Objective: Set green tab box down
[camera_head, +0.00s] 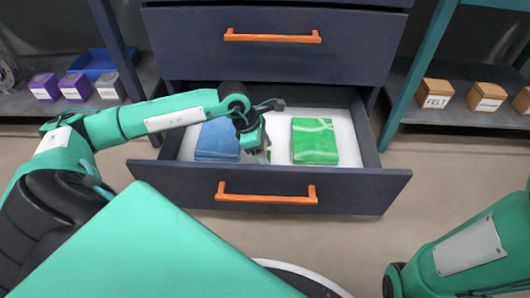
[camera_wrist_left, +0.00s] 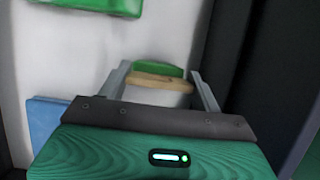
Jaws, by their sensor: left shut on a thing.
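My left gripper (camera_head: 262,152) reaches into the open drawer (camera_head: 275,115) from the left. In the left wrist view its two fingers (camera_wrist_left: 161,88) are shut on a small box (camera_wrist_left: 160,83) with a tan upper edge, a pale face and a green tab (camera_wrist_left: 158,70). In the head view the box is mostly hidden by the gripper. It is inside the drawer outline, between a blue folded cloth (camera_head: 217,141) and a green patterned folded cloth (camera_head: 314,141). I cannot tell whether it touches the drawer floor. My right gripper is out of view.
The drawer front (camera_head: 350,190) with its orange handle (camera_head: 266,197) stands toward me. A closed drawer (camera_head: 270,60) is above. Shelves flank the cabinet, with purple boxes (camera_head: 76,87) and a blue tray (camera_head: 95,62) left, and wooden labelled boxes (camera_head: 486,96) right.

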